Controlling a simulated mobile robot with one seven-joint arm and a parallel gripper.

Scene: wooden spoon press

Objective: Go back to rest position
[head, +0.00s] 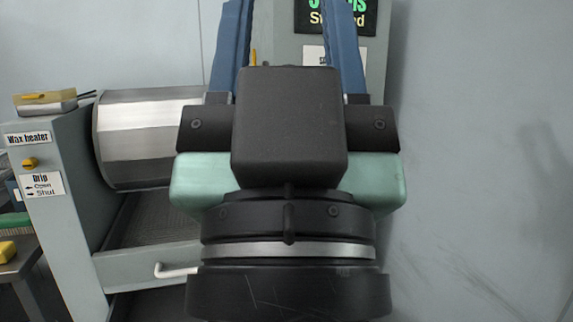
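My gripper (287,20) fills the middle of the head view, seen from behind with its dark body toward me. Its two blue fingers point up and stand wide apart. Their tips run to the top edge of the picture. Nothing shows held in the visible gap between them; the grey machine panel (283,38) shows behind. Whether the tips touch anything cannot be seen. The gripper body hides the middle of the machine.
Left is a grey machine with a "Wax heater" label (29,139), a yellow switch (29,163), a metal drum (145,140) and a white-handled drawer (178,270). A table (20,262) with a yellow block (7,249) stands far left. A bare wall (480,150) is right.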

